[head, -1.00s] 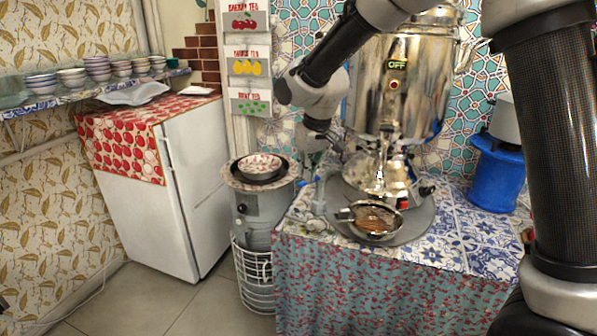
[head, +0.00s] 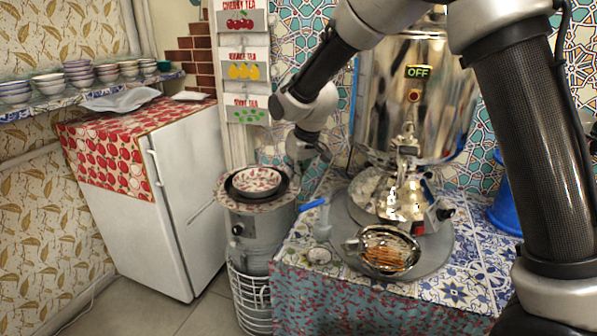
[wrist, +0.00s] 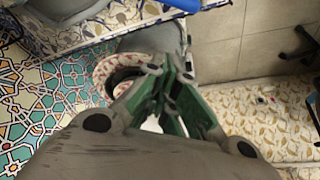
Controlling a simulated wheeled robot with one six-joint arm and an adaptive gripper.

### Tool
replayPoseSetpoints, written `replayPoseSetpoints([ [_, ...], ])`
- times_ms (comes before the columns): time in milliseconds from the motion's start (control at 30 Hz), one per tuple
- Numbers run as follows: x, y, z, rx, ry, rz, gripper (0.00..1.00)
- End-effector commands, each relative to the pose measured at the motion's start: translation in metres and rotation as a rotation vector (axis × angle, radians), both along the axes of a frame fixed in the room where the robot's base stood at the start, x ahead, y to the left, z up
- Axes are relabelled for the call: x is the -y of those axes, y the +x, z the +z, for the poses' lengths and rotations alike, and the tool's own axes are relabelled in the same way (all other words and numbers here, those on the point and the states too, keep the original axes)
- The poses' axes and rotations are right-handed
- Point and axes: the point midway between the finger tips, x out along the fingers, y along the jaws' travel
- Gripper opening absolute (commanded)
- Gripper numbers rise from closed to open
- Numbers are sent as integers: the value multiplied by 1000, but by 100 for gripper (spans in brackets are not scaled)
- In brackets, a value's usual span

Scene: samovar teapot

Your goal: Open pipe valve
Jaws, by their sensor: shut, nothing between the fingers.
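A blue valve handle (head: 313,204) sits on a pale pipe (head: 322,222) at the table's left edge, beside the samovar. The handle points out to the left. My gripper (head: 305,158) is above and behind the handle, apart from it in the picture; its fingertips are hard to make out there. In the wrist view my gripper (wrist: 174,98) has its green-padded fingers together with nothing between them. A blue piece shows at the top edge of the wrist view (wrist: 185,4); I cannot tell whether it is the handle.
The metal samovar (head: 415,110), showing "OFF", stands on a round grey tray (head: 437,253), with a teapot (head: 406,195) and a strainer bowl (head: 385,250). A grey stand (head: 256,222) with a bowl (head: 257,180) is left of the table. A white fridge (head: 185,190) stands farther left.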

Motion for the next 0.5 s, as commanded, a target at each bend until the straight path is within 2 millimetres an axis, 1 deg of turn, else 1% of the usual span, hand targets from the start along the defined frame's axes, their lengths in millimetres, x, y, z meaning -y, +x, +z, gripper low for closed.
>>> replayPoseSetpoints([
  [33, -1, 2, -13, -4, -3, 0, 0],
  [100, -5, 7, -27, -4, -3, 0, 0],
  [200, -9, 13, -47, -3, -2, 0, 0],
  [300, -11, 16, -62, -2, -1, 0, 0],
  [400, 0, 1, -59, 1, 1, 0, 0],
  [500, 6, -9, -59, 2, 1, 0, 0],
])
